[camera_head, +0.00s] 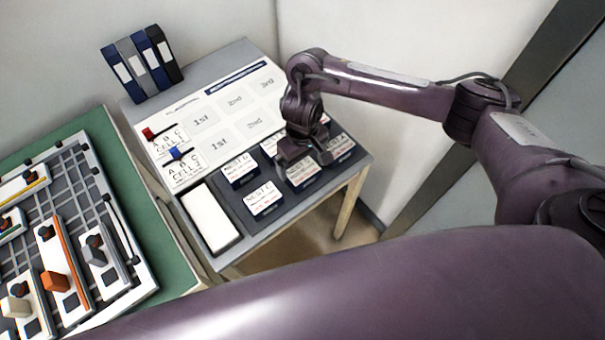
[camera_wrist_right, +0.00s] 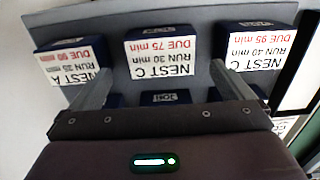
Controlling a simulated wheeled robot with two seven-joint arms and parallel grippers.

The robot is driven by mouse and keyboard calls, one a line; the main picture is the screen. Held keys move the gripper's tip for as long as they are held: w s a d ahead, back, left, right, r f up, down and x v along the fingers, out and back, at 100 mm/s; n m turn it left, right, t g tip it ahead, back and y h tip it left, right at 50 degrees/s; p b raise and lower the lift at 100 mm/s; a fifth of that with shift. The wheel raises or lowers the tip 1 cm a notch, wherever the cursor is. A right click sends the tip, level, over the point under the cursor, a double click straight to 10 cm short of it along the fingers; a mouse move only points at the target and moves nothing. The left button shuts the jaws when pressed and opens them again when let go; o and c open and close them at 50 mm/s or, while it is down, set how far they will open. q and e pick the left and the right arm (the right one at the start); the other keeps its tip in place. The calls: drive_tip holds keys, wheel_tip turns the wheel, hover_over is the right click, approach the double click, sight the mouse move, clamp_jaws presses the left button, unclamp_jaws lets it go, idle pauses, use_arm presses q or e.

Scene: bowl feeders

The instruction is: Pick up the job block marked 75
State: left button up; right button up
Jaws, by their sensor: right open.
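The job block marked DUE 75 (camera_wrist_right: 162,55) is a blue block with a white label, NEST C, RUN 30 min, upside down in the right wrist view. It stands in the middle of a row, between a block marked DUE 90 (camera_wrist_right: 70,60) and one marked DUE 95 (camera_wrist_right: 256,50). My right gripper (camera_wrist_right: 160,68) is open, its fingers reaching toward either side of the 75 block; contact cannot be told. In the head view my right gripper (camera_head: 302,150) is over the job blocks and hides part of them. My left gripper is not in view.
The blocks stand on a dark grey tray (camera_head: 236,205) on a small table. Beside it are a white pad (camera_head: 210,218), a planning board (camera_head: 215,115) and upright binders (camera_head: 142,65). A green bench (camera_head: 120,160) with a gridded fixture is at left. More block tops show under the gripper.

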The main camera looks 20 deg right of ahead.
sight(303, 172)
drive_tip(key=f+b, duration=0.2)
drive_tip(key=f, duration=0.3)
drive_tip(key=shift+s+f, duration=0.1)
drive_tip(key=shift+s, duration=0.1)
drive_tip(key=shift+w+f, duration=0.1)
drive_tip(key=shift+f, duration=0.6)
drive_tip(key=c, duration=1)
